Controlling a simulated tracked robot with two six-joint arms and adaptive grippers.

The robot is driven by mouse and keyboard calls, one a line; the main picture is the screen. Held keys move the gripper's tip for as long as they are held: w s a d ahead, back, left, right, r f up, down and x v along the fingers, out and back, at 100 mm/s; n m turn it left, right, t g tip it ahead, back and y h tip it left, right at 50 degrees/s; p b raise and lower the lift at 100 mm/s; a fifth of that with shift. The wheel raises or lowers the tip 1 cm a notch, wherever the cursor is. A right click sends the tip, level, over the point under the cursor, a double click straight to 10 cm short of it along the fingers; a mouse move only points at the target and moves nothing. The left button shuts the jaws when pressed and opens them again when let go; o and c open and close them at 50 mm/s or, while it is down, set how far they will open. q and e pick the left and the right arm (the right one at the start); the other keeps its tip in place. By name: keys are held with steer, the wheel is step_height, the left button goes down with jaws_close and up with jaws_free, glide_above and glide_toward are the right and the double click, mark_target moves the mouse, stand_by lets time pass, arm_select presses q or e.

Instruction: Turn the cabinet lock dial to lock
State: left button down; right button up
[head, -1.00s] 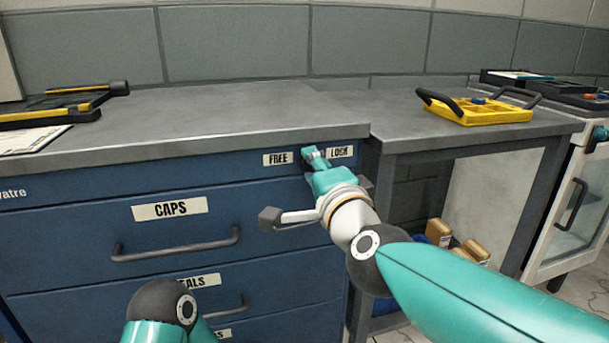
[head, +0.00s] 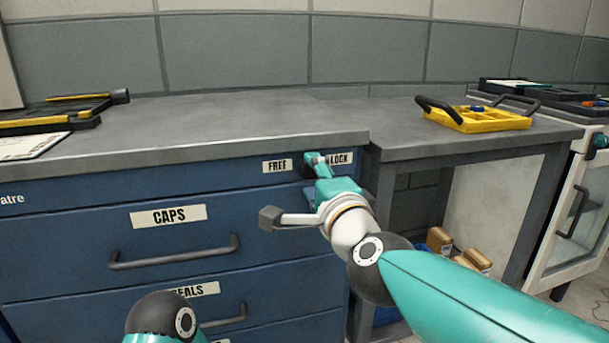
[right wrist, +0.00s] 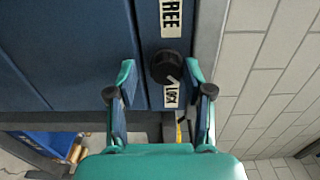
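The dark lock dial (right wrist: 167,67) sits between the FREE label (right wrist: 172,18) and the LOCK label (right wrist: 172,96) in the right wrist view. A pale mark on the dial points toward LOCK. In the head view, the dial (head: 308,166) is largely covered by my right gripper (head: 318,162), at the top right of the blue cabinet (head: 60,240). In the right wrist view my right gripper (right wrist: 160,66) is open, its fingers spread on either side of the dial. The right finger is nearer it; contact cannot be told. My left gripper is out of view.
The grey worktop (head: 220,125) overhangs just above the dial. Drawer handles (head: 175,252) stick out below. A yellow tray (head: 480,118) stands on the right-hand bench, and small boxes (head: 440,240) are under it.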

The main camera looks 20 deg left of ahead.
steer(key=shift+r, duration=0.2)
steer(key=shift+s+d+r, duration=0.1)
steer(key=shift+s+d, duration=0.25)
steer(key=shift+s, duration=0.15)
steer(key=v, duration=1)
steer(key=shift+s+d+f, duration=0.2)
steer(key=shift+s+f, duration=0.05)
steer(key=shift+s, duration=0.05)
